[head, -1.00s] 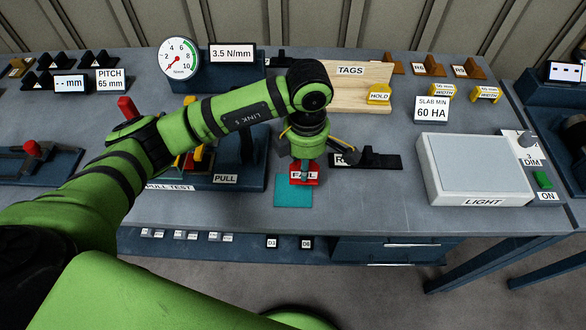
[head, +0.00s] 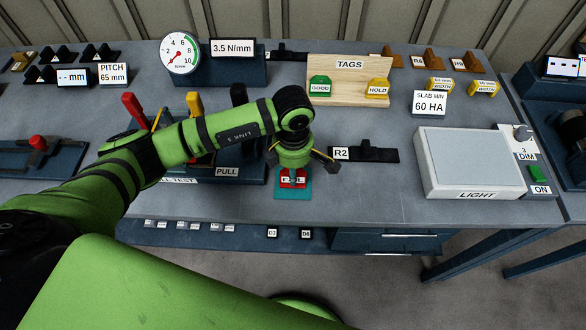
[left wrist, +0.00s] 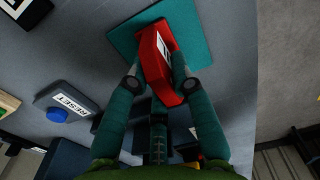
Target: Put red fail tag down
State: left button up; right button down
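The red FAIL tag (head: 286,184) is held at the teal square (head: 305,194) on the front part of the bench. My left gripper (head: 293,176) points down and is shut on the tag. In the left wrist view the tag (left wrist: 157,62) sits between the two fingertips, and the teal square (left wrist: 198,25) shows beneath and beside it. I cannot tell whether the tag touches the square. My right gripper is not in view.
The tags board (head: 345,95) at the back holds a green GOOD tag (head: 320,87) and a yellow HOLD tag (head: 378,89). A black R2 piece (head: 375,152) lies right of the gripper, and a light box (head: 470,162) stands further right. The bench front between them is clear.

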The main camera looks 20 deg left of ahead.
pick_arm(q)
jog(key=shift+o, duration=0.8)
jog(key=shift+r, duration=0.45)
notch_tip(320, 180, up, 10)
jog(key=b, duration=0.3)
jog(key=shift+r+b, duration=0.25)
jog(key=shift+b, duration=0.1)
jog(key=shift+r, duration=0.5)
jog(key=shift+s+f, duration=0.1)
